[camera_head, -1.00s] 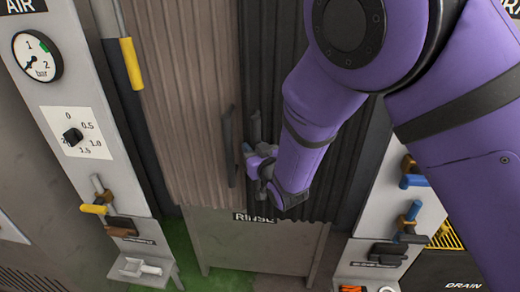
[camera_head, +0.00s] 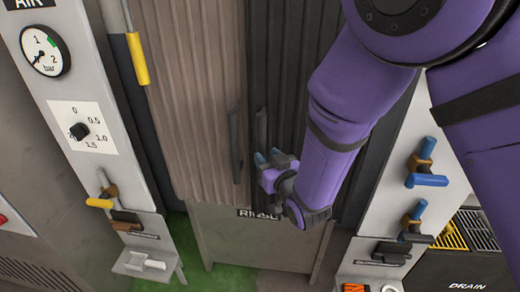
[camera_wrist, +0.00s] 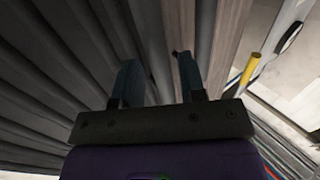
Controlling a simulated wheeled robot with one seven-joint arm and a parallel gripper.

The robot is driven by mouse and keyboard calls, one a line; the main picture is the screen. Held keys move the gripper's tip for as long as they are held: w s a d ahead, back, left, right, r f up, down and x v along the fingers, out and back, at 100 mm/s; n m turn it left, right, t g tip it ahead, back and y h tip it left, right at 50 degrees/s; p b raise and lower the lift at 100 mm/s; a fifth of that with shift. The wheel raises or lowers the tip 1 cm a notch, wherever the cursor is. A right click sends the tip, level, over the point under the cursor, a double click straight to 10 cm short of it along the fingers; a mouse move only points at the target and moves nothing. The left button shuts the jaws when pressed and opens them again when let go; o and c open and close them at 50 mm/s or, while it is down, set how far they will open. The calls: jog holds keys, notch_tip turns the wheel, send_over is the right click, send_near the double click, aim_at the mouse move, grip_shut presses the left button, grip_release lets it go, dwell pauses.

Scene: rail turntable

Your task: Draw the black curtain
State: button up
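The black curtain (camera_head: 279,62) hangs in dark ribbed folds at the right, beside a brown ribbed curtain (camera_head: 190,90). A dark upright handle (camera_head: 261,128) is at the black curtain's left edge. My gripper (camera_head: 269,157) is at the lower end of this handle, its fingertips slightly below and right of it. I cannot tell whether they touch it. In the wrist view my gripper (camera_wrist: 160,82) has its two fingers clearly apart, with nothing clearly held between them. The dark folds fill the left of that view.
A second handle (camera_head: 235,146) is on the brown curtain's right edge. A RINSE panel (camera_head: 240,240) is below. Left is a post with a gauge (camera_head: 45,50) and a yellow-gripped bar (camera_head: 137,58). Right is a panel with blue-handled valves (camera_head: 427,180).

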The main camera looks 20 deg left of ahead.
jog(key=shift+v, duration=2.1)
jog(key=w+d+r+m+h, duration=0.2)
jog(key=w+d+r+h, duration=0.15)
jog(key=d+r, duration=0.2)
jog(key=w+d+r+m+h, duration=0.1)
jog(key=w+d+r+h, duration=0.1)
jog(key=w+d+r, duration=0.35)
jog(key=s+d+r+m+g+h, duration=0.1)
jog(key=s+d+r, duration=0.15)
jog(key=d, duration=0.55)
jog(key=s+d+r+m+g+h, duration=0.1)
jog(key=d+r+m+h, duration=0.1)
jog(key=d+r, duration=0.35)
jog(key=s+d+r+m+g+h, duration=0.1)
jog(key=s+d+r+g+h, duration=0.1)
jog(key=s+d, duration=0.8)
jog(key=s+d+r+m+g+h, duration=0.2)
jog(key=s+d+g, duration=0.1)
jog(key=s+d, duration=0.8)
jog(key=shift+s+d+h, duration=0.15)
jog(key=shift+s+h, duration=0.2)
jog(key=shift+s, duration=0.65)
jog(key=shift+o, duration=0.3)
jog(key=shift+r, duration=0.1)
